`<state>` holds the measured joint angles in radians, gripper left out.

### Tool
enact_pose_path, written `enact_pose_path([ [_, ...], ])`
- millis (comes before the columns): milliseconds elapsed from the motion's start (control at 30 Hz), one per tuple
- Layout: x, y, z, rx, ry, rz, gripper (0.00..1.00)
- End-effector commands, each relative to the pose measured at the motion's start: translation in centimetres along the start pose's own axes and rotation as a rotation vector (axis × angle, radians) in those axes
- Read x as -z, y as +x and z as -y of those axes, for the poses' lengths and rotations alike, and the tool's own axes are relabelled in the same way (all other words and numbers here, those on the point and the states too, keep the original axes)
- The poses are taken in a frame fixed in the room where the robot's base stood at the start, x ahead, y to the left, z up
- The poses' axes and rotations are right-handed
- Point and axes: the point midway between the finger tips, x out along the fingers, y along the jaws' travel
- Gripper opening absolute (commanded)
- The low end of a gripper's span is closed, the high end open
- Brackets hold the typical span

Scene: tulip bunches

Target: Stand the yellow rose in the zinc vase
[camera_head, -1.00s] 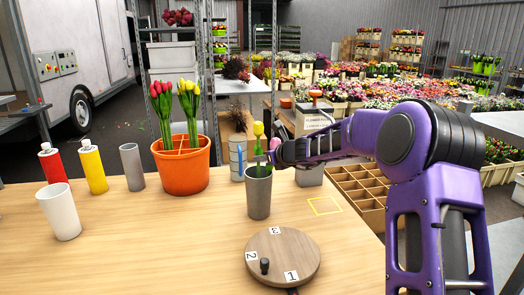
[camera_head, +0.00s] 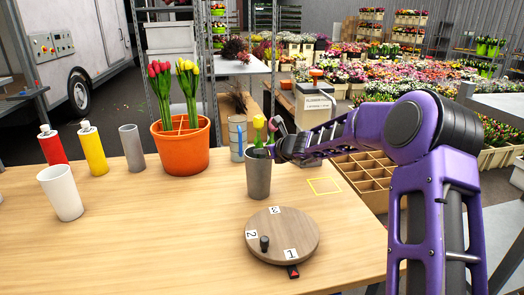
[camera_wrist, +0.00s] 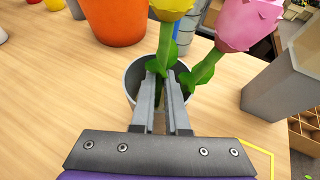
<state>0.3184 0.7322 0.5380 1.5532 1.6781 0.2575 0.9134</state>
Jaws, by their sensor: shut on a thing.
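The yellow rose (camera_head: 258,122) is upright over the grey vase (camera_head: 258,178), which I take to be the zinc vase. My gripper (camera_head: 272,152) is at the vase's rim, shut on the rose's green stem. In the wrist view, the fingers (camera_wrist: 164,78) reach over the mouth of the vase (camera_wrist: 132,78), with the yellow bloom (camera_wrist: 172,6) beyond them. The stem's lower end is hidden in the vase. A pink flower (camera_wrist: 246,28) leans to the right, its stem running down to the same vase mouth.
A numbered round wooden board (camera_head: 290,240) lies in front. A square grey container (camera_wrist: 284,82) stands right of the vase.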

Motion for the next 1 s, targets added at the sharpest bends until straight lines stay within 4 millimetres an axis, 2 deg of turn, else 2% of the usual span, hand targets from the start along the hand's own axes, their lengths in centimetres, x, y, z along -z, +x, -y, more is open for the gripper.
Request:
enact_pose_path([
  [433, 1.1, 0.6, 0.0, -0.001, 0.001, -0.001, 0.00],
  [467, 1.1, 0.5, 0.0, -0.001, 0.000, 0.000, 0.18],
  [633, 1.1, 0.5, 0.0, 0.000, 0.000, -0.001, 0.47],
  [867, 1.1, 0.5, 0.0, 0.000, 0.000, -0.002, 0.47],
  [1000, 1.2, 0.5, 0.0, 0.000, 0.001, -0.003, 0.70],
])
